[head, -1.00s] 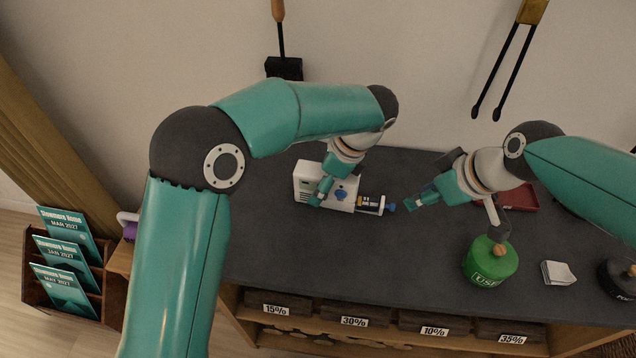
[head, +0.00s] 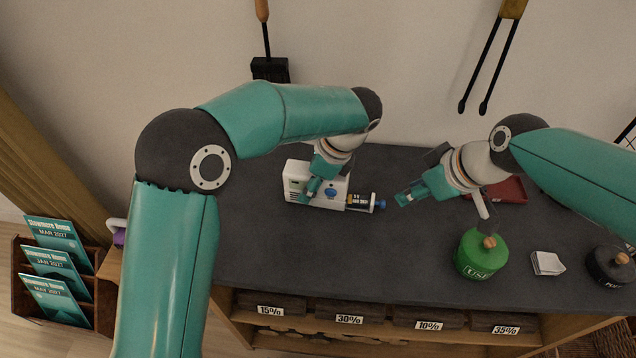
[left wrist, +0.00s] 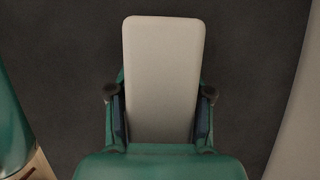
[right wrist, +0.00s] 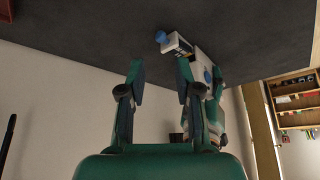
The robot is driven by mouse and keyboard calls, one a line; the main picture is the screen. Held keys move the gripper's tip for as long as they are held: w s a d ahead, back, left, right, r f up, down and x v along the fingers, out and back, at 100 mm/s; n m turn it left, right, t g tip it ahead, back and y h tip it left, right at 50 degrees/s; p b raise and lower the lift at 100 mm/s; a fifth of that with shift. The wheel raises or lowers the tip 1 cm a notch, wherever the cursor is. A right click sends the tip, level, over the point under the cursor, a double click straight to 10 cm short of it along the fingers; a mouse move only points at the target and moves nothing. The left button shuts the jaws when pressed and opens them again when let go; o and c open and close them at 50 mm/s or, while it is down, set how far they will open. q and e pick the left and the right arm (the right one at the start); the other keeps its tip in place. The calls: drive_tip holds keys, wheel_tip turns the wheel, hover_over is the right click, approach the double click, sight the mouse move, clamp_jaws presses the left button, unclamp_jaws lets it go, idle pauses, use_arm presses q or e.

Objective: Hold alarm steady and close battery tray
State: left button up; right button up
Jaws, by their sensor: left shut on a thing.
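The alarm (head: 297,182) is a white box with a blue round button (head: 331,192), standing on the dark counter. My left gripper (head: 311,190) is shut on it; in the left wrist view the pale alarm (left wrist: 163,75) fills the space between the fingers. The battery tray (head: 359,202) sticks out of the alarm's right side, with a labelled battery and a blue end (head: 380,204). My right gripper (head: 402,198) is just right of that end, apart from it. In the right wrist view its fingers (right wrist: 160,80) are apart and empty, with the tray (right wrist: 179,45) beyond them.
A green canister (head: 482,256), a stack of white paper (head: 547,263) and a dark lidded pot (head: 610,266) stand right on the counter (head: 400,265). A red tray (head: 506,190) lies behind my right arm. The counter in front of the alarm is clear.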

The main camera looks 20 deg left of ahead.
sight(384, 209)
clamp_jaws()
drive_tip(key=w+d+m+g+y, duration=0.1)
drive_tip(key=m, duration=0.8)
drive_tip(key=w+d+f+m+g+y, duration=0.1)
drive_tip(key=w+d+m+g+y, duration=0.1)
drive_tip(key=m, duration=0.7)
drive_tip(key=w+d+f+m+g+y, duration=0.1)
drive_tip(key=d+m, duration=0.1)
drive_tip(key=m, duration=0.7)
drive_tip(key=shift+w+d+f+m+y, duration=0.1)
drive_tip(key=shift+w+d+m+y, duration=0.15)
drive_tip(key=shift+m+y, duration=0.15)
drive_tip(key=shift+f, duration=0.25)
drive_tip(key=shift+s+a+f, duration=0.1)
drive_tip(key=shift+a+f, duration=0.1)
drive_tip(key=shift+f, duration=0.05)
drive_tip(key=x, duration=0.8)
drive_tip(key=shift+s+a+f, duration=0.1)
drive_tip(key=shift+a+f, duration=0.15)
drive_tip(key=shift+f, duration=0.05)
